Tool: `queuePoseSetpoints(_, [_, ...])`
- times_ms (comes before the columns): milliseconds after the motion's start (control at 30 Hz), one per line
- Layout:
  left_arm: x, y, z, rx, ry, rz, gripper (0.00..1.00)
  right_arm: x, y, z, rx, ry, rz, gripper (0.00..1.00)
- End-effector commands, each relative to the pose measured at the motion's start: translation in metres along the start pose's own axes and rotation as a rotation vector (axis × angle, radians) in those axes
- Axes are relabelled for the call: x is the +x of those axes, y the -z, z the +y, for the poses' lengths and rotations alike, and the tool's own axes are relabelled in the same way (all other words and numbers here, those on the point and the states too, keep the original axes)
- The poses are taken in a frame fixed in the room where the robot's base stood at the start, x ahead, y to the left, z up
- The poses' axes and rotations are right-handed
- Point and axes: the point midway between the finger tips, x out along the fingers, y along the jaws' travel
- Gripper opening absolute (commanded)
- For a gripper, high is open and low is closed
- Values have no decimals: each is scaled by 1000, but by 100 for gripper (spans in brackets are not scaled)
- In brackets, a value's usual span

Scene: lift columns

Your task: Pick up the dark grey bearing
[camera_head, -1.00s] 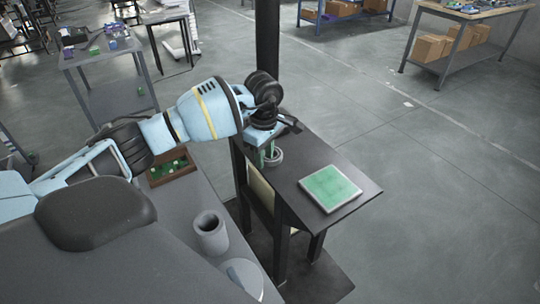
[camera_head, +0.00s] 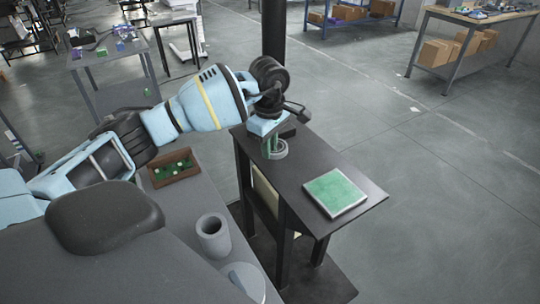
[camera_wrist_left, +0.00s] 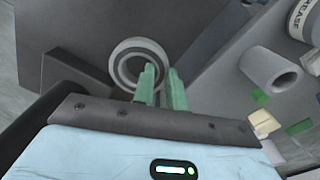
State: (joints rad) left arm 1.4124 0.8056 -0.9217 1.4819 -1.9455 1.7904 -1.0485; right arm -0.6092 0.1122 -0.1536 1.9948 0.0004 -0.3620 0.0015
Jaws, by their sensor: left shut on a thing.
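The bearing (camera_head: 279,151) is a grey ring at the far end of the dark narrow table (camera_head: 300,160), close to the black post. I cannot tell whether the ring touches the tabletop. My right gripper is not in view.
A green-topped square plate (camera_head: 335,192) lies on the dark table. On the grey surface at left are a hollow grey cylinder (camera_head: 213,238), a round container (camera_head: 243,281) and a brown box (camera_head: 172,172) with small green and pale items. A black post (camera_head: 273,40) rises behind the table.

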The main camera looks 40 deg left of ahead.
Motion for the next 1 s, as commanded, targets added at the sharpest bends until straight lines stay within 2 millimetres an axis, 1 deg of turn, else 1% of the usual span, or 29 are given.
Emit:
queuePoseSetpoints(33, [2,-4,-9,5,2,1,0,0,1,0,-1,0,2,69])
queuePoseSetpoints(267, [-3,-26,-48,6,2,1,0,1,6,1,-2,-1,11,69])
queuePoseSetpoints(500, [-7,-51,-93,6,3,1,0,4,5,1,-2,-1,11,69])
queuePoseSetpoints(600, [-8,-60,-108,5,3,1,0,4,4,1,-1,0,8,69])
queuePoseSetpoints(800, [-11,-72,-130,2,3,0,0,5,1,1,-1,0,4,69])
queuePoseSetpoints(1000, [-12,-77,-139,1,3,1,0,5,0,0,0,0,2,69])
